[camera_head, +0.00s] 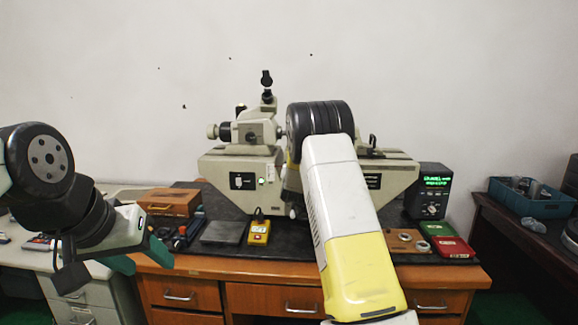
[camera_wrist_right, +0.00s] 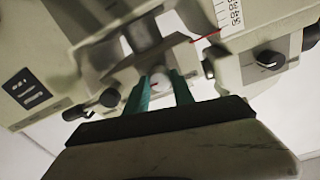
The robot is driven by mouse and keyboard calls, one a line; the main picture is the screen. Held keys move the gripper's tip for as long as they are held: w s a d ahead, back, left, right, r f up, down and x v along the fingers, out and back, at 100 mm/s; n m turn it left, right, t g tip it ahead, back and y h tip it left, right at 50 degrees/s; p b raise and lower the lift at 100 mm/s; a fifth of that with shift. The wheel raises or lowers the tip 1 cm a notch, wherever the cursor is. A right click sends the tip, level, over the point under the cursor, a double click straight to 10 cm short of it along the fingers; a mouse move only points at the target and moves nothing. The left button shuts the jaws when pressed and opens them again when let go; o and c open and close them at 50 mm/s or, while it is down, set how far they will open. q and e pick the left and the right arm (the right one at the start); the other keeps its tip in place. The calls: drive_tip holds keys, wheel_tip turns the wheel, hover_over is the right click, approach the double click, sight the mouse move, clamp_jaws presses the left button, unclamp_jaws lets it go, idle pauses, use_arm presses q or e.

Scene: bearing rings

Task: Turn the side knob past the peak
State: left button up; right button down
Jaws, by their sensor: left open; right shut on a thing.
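A large beige measuring machine (camera_head: 235,172) stands on the desk. My right arm covers its middle in the head view and hides the right gripper there. In the right wrist view, the two green fingers of my right gripper (camera_wrist_right: 163,92) are shut on a small white round knob (camera_wrist_right: 158,78) on the machine's underside. A small red mark shows near the knob. My left gripper (camera_head: 140,258) is at the lower left in the head view, open and empty, away from the machine.
A black box with a green display (camera_head: 428,190) stands to the machine's right. A yellow device (camera_head: 259,232), grey plate (camera_head: 223,232), wooden box (camera_head: 170,201) and red case (camera_head: 453,247) lie on the desk. A blue crate (camera_head: 530,197) sits at the right. Dark knobs (camera_wrist_right: 268,58) flank the fingers.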

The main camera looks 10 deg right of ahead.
drive_tip(key=shift+f+m, duration=0.15)
drive_tip(key=shift+m, duration=0.35)
drive_tip(key=c, duration=1.1)
unclamp_jaws()
drive_tip(key=v, duration=0.8)
drive_tip(key=shift+w, duration=0.1)
